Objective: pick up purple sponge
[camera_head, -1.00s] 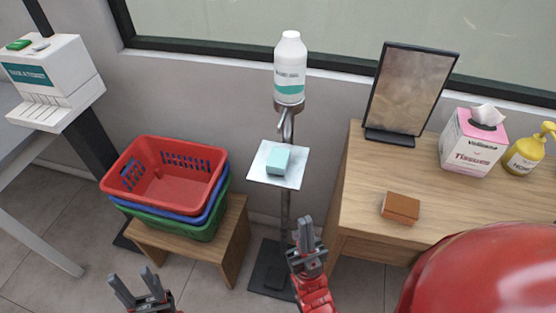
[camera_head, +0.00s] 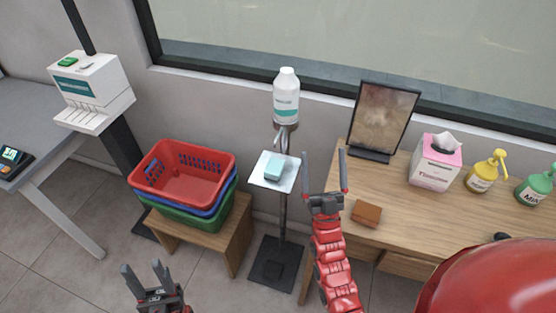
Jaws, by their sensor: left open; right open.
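I see no purple sponge in the head view. A pale teal block like a sponge (camera_head: 273,169) lies on the small white tray (camera_head: 259,178) of the dispenser stand. A brown-orange block like a sponge (camera_head: 366,212) lies near the left end of the wooden counter. My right gripper (camera_head: 324,158) is open and empty, its fingers pointing up the picture. In the picture it sits between the two blocks, just left of the brown one and touching neither as far as I can see. My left gripper (camera_head: 143,272) is open and empty at the bottom left, below the baskets.
A white bottle (camera_head: 286,98) tops the stand. Stacked baskets (camera_head: 213,166) sit on a wooden stool (camera_head: 236,238). The wooden counter (camera_head: 410,215) holds a framed panel (camera_head: 382,120), tissue box (camera_head: 436,165), yellow pump bottle (camera_head: 482,176) and green pump bottle (camera_head: 535,187). A white dispenser (camera_head: 95,90) is at left.

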